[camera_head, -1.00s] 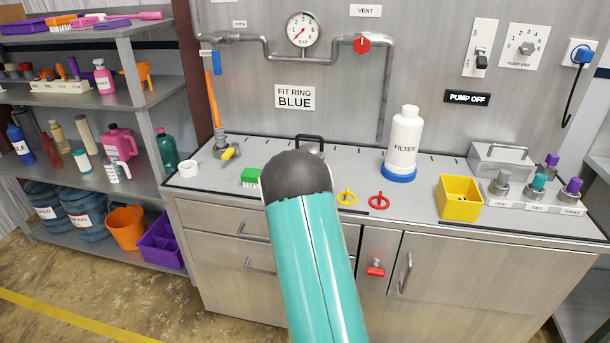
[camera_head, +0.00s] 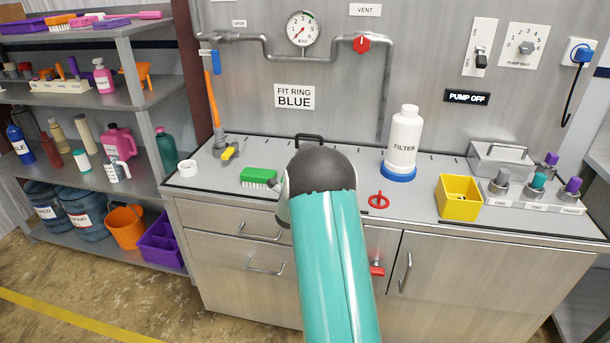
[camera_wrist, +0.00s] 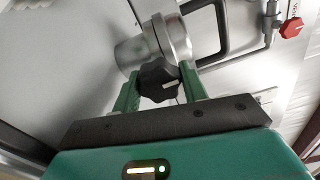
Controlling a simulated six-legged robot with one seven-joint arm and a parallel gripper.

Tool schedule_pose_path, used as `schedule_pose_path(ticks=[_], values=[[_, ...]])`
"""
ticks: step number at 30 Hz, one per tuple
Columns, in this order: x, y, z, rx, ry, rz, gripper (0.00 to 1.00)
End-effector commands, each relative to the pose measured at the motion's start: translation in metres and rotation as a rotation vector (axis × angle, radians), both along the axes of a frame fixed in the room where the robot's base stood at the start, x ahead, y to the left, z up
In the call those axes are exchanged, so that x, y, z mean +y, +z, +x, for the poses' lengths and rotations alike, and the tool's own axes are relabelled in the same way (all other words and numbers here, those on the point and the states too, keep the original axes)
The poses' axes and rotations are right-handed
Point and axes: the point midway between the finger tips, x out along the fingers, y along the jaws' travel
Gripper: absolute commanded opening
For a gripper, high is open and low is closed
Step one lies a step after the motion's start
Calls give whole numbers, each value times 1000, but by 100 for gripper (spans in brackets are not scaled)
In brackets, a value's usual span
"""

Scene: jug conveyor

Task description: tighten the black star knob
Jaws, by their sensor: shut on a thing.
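The black star knob (camera_wrist: 159,80) shows in the wrist view, in front of a round metal fitting (camera_wrist: 173,40). My gripper (camera_wrist: 158,83) has its two green fingers on either side of the knob, shut on it. The finger contact is partly hidden by the knob's lobes. In the head view my teal arm with its dark rounded joint covers the front middle of the counter. The knob and gripper are hidden there.
On the counter (camera_head: 330,153) stand a white FILTER bottle (camera_head: 404,135) on a blue ring, a red ring (camera_head: 379,201), a yellow box (camera_head: 458,198) and a green brush (camera_head: 258,177). A red valve knob (camera_head: 361,44) is on the wall pipe.

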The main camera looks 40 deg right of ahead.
Motion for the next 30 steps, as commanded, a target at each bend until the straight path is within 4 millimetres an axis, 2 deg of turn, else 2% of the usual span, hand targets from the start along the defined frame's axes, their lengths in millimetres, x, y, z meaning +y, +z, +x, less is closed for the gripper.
schedule_pose_path(ticks=[16, 17, 20, 30], values=[[2, -1, 1, -25, 3, 22, 20], [2, -1, 1, -25, 3, 22, 45], [2, -1, 1, -24, 2, 21, 64], [3, 0, -1, -25, 1, 19, 65]])
